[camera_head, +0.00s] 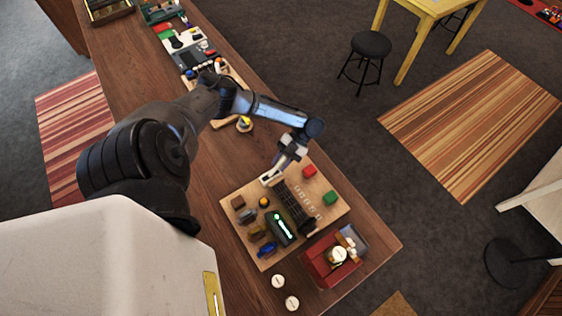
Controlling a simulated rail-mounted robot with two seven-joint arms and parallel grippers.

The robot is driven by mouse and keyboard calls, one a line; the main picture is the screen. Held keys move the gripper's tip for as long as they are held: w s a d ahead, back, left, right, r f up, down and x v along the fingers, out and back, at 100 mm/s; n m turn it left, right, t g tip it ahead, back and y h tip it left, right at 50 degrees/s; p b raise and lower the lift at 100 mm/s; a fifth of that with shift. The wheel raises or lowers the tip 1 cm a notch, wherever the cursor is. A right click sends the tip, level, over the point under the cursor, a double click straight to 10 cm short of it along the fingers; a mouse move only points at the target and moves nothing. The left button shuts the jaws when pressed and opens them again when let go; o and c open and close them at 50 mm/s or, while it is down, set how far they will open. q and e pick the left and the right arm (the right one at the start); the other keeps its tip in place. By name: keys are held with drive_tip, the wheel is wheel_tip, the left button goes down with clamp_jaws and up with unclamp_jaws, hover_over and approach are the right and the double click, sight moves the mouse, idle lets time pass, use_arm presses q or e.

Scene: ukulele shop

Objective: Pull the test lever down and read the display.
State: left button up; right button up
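A light wooden board (238,217) lies on the brown counter. On it stands a dark green device with a lit green display (284,227); the reading is too small to make out. A dark ribbed bar (293,205) with a round black end lies beside the device. I cannot pick out the test lever for sure. My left gripper (268,181) is over the far edge of the board, near the upper end of the ribbed bar. Its fingers are too small to tell if they are open. My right gripper is out of view.
A red tray (330,272) and two white round pieces (278,281) are near the counter's front end. More trays line the far counter (125,60).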

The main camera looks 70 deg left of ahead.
use_arm(q)
drive_tip(key=o, duration=0.4)
drive_tip(key=shift+c, duration=0.2)
drive_tip(key=shift+w, duration=0.1)
drive_tip(key=shift+w+a+r, duration=0.1)
drive_tip(key=shift+w+r, duration=0.05)
drive_tip(key=shift+w, duration=0.1)
drive_tip(key=b+v, duration=0.3)
drive_tip(key=v, duration=1)
drive_tip(key=shift+s+r, duration=0.1)
